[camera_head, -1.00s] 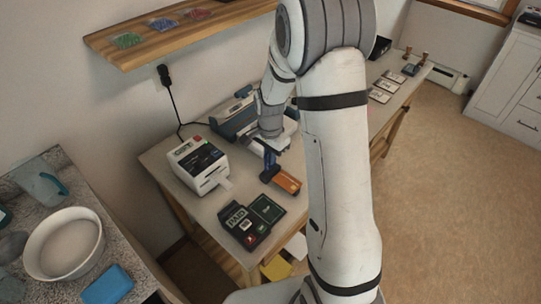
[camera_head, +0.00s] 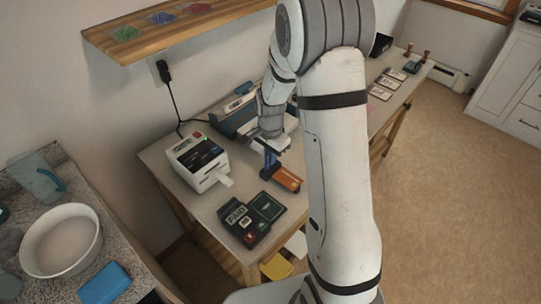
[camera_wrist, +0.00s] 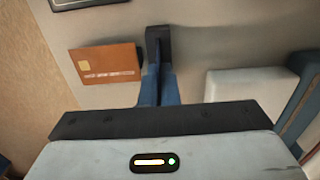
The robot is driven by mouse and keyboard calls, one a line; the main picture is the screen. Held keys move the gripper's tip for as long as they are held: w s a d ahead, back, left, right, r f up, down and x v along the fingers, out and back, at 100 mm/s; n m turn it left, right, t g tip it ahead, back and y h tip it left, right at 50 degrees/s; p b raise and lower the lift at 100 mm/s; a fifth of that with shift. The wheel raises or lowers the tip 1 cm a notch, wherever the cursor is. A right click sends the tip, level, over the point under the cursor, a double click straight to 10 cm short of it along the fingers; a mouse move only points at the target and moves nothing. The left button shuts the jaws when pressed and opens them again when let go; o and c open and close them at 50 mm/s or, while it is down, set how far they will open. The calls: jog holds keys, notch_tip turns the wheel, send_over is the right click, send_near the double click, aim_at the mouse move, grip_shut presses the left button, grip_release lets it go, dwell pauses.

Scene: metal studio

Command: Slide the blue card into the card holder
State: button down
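My gripper (camera_wrist: 158,47) points down over the worktable, with its two narrow blue fingers side by side and a dark block at their ends. They look closed together; I see no card between them, though a thin one edge-on could be hidden. In the head view the gripper (camera_head: 268,165) is just left of an orange card (camera_head: 287,179). In the wrist view this orange-brown card (camera_wrist: 107,63), with a chip, lies beside the fingertips on the left. I cannot make out a blue card. I cannot clearly identify the card holder.
A white label printer (camera_head: 198,163) and a dark device (camera_head: 242,223) beside a green pad (camera_head: 266,207) stand on the worktable (camera_head: 205,203). A blue-grey machine (camera_head: 235,115) is behind my gripper. Several white cards (camera_head: 379,93) lie farther right. A counter with a bowl (camera_head: 60,241) is at left.

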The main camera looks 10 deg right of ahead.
jog(key=shift+f+b, duration=0.5)
jog(key=shift+f, duration=0.15)
jog(key=c, duration=2.2)
grip_release()
jog(key=c, duration=1.6)
grip_release()
jog(key=shift+r, duration=3.9)
jog(key=s+r+n+t, duration=0.1)
jog(key=s+r+n, duration=0.4)
jog(key=s, duration=0.6)
jog(key=s+r+n+t, duration=0.1)
jog(key=s+r+n, duration=0.5)
jog(key=s, duration=0.4)
jog(key=shift+s+r+t, duration=0.3)
jog(key=shift+s+r, duration=0.1)
jog(key=shift+r, duration=0.05)
